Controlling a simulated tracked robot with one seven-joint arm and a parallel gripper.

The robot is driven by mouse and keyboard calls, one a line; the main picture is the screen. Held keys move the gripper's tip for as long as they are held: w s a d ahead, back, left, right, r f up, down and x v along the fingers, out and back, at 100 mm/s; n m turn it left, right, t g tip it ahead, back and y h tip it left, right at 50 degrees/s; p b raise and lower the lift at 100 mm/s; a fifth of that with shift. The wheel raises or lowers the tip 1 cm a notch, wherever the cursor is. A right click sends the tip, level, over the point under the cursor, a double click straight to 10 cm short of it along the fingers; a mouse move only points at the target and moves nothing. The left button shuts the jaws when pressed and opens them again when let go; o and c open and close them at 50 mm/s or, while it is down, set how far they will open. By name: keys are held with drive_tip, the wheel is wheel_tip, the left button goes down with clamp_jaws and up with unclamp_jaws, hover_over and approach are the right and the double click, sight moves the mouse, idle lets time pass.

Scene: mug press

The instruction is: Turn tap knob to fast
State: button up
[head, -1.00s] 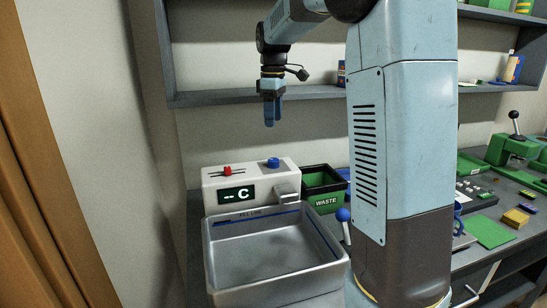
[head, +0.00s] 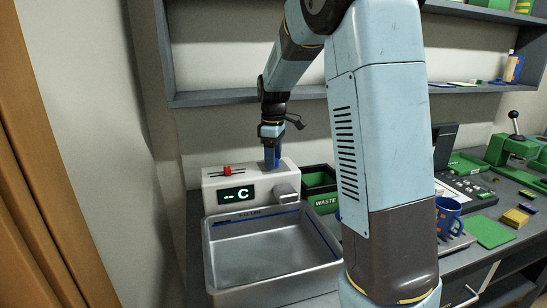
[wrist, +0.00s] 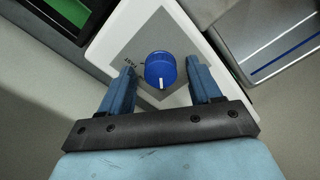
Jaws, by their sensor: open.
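The blue tap knob (wrist: 161,70) sits on the top face of the white tap unit (head: 212,188). In the wrist view it lies between my two blue fingers, with a gap on each side. Its white pointer faces the palm, and a "FAST" label is printed to its left. My gripper (head: 272,158) is open and points down over the knob, which the fingers hide in the head view. A red control (head: 227,171) sits on the unit's left part, and the display reads "-- C".
A grey metal sink (head: 265,252) lies in front of the unit. A green-and-black waste bin (head: 322,200) stands close to its right. A shelf (head: 215,97) runs along the wall behind. A blue mug (head: 448,217) stands further right.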

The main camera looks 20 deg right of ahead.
drive_tip(key=shift+c, duration=0.4)
drive_tip(key=c, duration=1)
drive_tip(key=shift+o, duration=0.2)
drive_tip(key=m, duration=0.4)
drive_tip(key=shift+m, duration=0.3)
drive_tip(key=m, duration=1)
drive_tip(key=shift+m, duration=2.6)
